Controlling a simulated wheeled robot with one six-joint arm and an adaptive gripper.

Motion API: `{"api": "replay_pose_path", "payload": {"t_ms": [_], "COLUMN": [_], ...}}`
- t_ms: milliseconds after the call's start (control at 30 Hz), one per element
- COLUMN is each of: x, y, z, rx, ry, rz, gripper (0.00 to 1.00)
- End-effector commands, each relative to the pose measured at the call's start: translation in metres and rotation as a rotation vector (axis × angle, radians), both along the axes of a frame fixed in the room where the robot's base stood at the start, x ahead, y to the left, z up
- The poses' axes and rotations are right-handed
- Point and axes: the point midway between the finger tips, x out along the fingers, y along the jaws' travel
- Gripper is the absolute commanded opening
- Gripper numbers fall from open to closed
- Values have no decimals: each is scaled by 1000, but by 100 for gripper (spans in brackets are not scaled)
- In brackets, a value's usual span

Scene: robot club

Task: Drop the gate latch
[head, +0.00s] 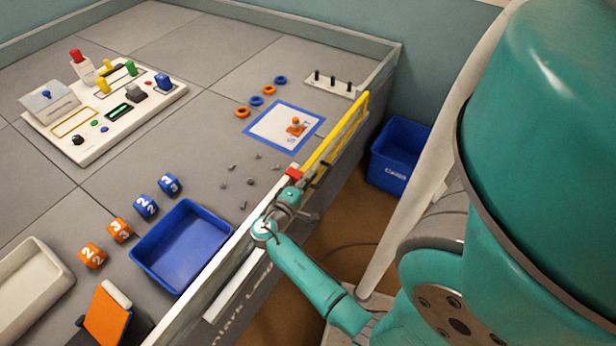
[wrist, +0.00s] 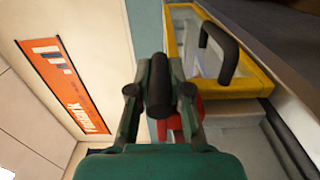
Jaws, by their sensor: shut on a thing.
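The yellow-framed gate (head: 337,132) stands along the table's right edge and also shows in the wrist view (wrist: 238,81), with a black handle (wrist: 231,55) on it. A red latch (head: 294,173) is at the gate's near end, and its red part (wrist: 176,122) shows partly behind my fingers in the wrist view. My gripper (head: 303,203) is beside the latch at the table edge. In the wrist view its fingers (wrist: 160,95) are shut on a dark cylindrical grip (wrist: 158,87), seemingly the latch's. The fingers hide much of the latch, so its exact angle cannot be told.
A blue tray (head: 139,252) and several numbered blocks lie on the table left of my arm. Small grey bits are scattered near the gate. A blue-bordered mat (head: 262,126) holds an orange piece. A blue bin (head: 398,152) stands on the floor beyond the gate.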

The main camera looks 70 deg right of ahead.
Motion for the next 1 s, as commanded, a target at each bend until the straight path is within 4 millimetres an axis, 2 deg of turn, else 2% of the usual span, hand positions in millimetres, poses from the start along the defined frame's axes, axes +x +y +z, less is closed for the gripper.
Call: {"api": "replay_pose_path", "payload": {"t_ms": [433,467,533,567,867,1000], "x": [0,0,0,0,0,2], "y": [0,0,0,0,1,9], "z": [-3,-3,-3,-3,-2,-1], "rx": [2,2,1,1,0,-1], "ry": [-11,-10,-9,-9,-10,-10], "rz": [1,1,1,1,0,2], "gripper": [0,20,38,43,43,43]}}
